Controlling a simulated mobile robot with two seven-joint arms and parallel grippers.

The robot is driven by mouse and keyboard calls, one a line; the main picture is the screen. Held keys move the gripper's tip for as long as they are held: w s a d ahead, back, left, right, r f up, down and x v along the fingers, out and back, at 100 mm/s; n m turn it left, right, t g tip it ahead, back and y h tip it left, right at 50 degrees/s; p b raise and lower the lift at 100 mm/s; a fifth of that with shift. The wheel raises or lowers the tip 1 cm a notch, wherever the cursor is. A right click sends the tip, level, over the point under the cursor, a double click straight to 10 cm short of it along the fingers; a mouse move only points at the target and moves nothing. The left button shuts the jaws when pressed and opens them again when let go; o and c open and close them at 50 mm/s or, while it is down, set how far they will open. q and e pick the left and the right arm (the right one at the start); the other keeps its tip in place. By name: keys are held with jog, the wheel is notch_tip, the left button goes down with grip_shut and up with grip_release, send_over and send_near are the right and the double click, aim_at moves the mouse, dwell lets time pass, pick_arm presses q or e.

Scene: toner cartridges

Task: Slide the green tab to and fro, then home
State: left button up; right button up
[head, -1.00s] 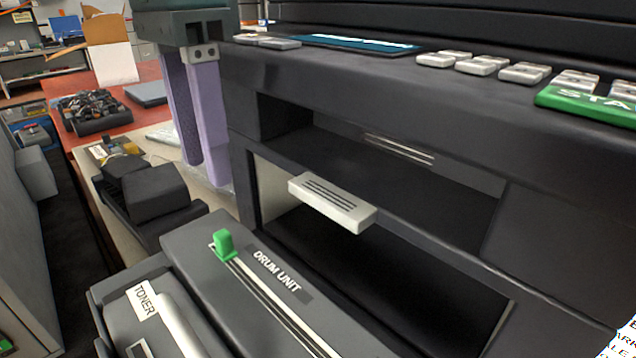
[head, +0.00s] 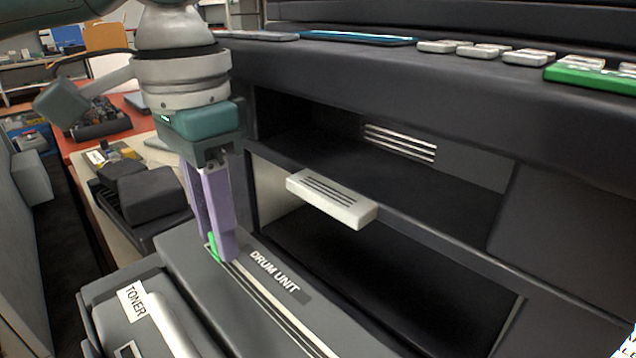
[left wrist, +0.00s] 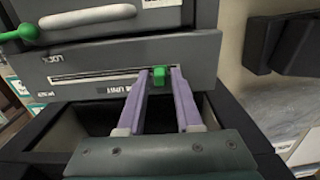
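The green tab (head: 213,247) stands at the far left end of the slot in the dark grey drum unit (head: 300,270). In the left wrist view the tab (left wrist: 159,76) sits between the two fingertips, with a small gap showing on each side. My left gripper (head: 218,250) points down with its purple fingers straddling the tab, and they hide part of it in the head view. The fingers are open; in the left wrist view they (left wrist: 160,78) lie parallel beside the tab. My right gripper is in neither view.
A toner cartridge (head: 165,320) labelled TONER lies left of the drum unit. The black printer body (head: 450,110) with an open bay and a pale handle (head: 332,198) stands to the right. Dark boxes (head: 150,195) lie behind on the bench.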

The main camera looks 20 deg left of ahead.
pick_arm(q)
grip_shut()
dwell(1.1)
